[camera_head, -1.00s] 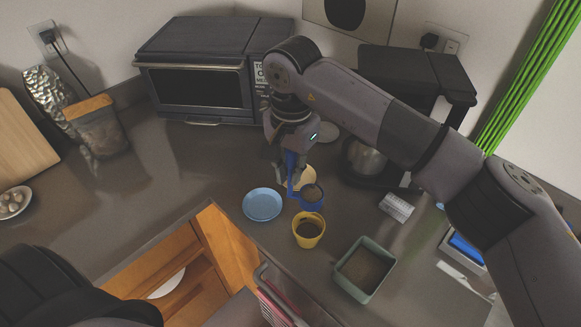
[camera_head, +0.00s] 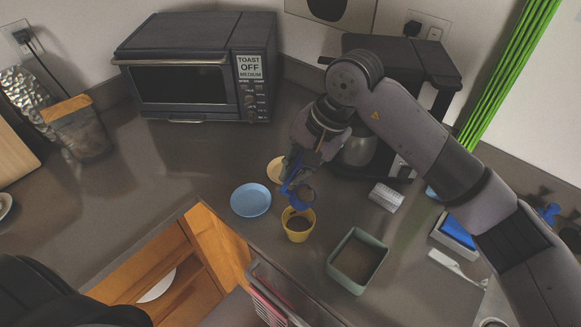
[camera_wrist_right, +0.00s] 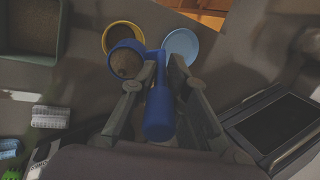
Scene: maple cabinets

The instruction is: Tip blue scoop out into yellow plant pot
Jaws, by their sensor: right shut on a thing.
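The blue scoop (camera_head: 298,196) is held by its handle in my right gripper (camera_head: 289,176). In the right wrist view the fingers are shut on the handle of the blue scoop (camera_wrist_right: 160,110), and brown material lies in its bowl. The yellow plant pot (camera_head: 299,232) stands on the counter with dark material inside. The scoop's bowl is above the pot's far rim, tilted somewhat in the head view. In the wrist view the yellow plant pot (camera_wrist_right: 107,37) is partly hidden behind the scoop. My left gripper is not in view.
A blue plate (camera_head: 250,200) lies left of the pot, and a green tray (camera_head: 343,281) with brown material stands to its right. A beige round item (camera_head: 274,169) is behind the scoop. The toaster oven (camera_head: 195,70) and coffee machine (camera_head: 437,62) stand at the back.

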